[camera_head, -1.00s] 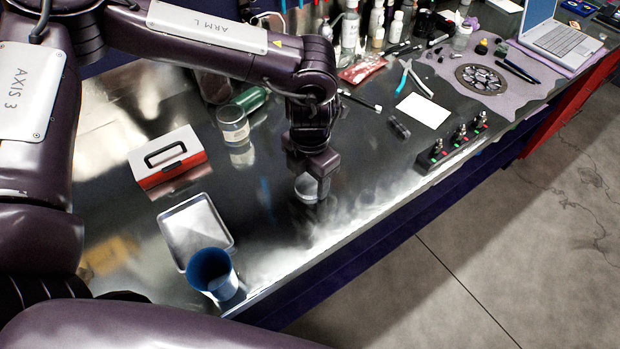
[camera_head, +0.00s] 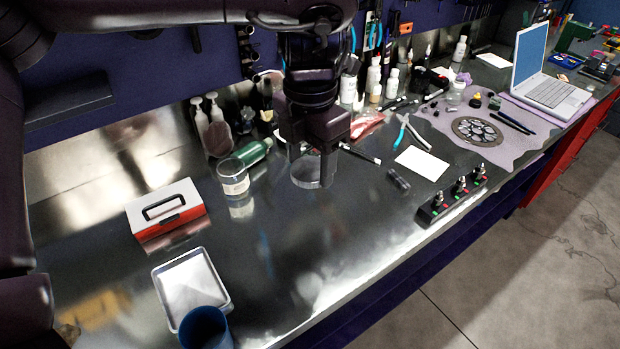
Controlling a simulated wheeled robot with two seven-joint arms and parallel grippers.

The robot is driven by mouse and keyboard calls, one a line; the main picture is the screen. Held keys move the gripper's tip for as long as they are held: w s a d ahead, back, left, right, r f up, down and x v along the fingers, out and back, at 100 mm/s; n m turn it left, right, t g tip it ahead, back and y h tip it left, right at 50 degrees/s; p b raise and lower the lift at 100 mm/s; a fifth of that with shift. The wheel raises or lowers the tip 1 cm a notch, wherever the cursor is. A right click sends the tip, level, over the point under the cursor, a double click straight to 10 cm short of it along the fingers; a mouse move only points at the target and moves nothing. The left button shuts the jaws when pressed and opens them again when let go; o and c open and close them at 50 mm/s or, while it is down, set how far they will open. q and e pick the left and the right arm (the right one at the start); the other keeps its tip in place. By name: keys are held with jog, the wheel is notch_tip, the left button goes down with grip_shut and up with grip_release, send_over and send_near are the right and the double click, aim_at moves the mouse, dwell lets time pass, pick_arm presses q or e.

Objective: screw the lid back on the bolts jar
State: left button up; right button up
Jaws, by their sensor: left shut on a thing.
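A clear glass jar (camera_head: 233,181) with a pale label stands on the metal bench, left of my left gripper; I cannot make out its contents. My left gripper (camera_head: 314,160) points down and is shut on a round, greyish lid-like piece (camera_head: 305,174), partly hidden by the fingers. The piece appears to be held above the bench, to the right of the jar and apart from it. My right gripper is not in view.
A green bottle (camera_head: 254,152) lies behind the jar. A red and white box (camera_head: 166,213), a metal tray (camera_head: 191,285) and a blue cup (camera_head: 206,328) stand left and front. Pliers (camera_head: 411,131) and a black holder (camera_head: 452,199) are right. The middle front of the bench is clear.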

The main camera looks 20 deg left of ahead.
pick_arm(q)
jog(key=shift+r, duration=0.35)
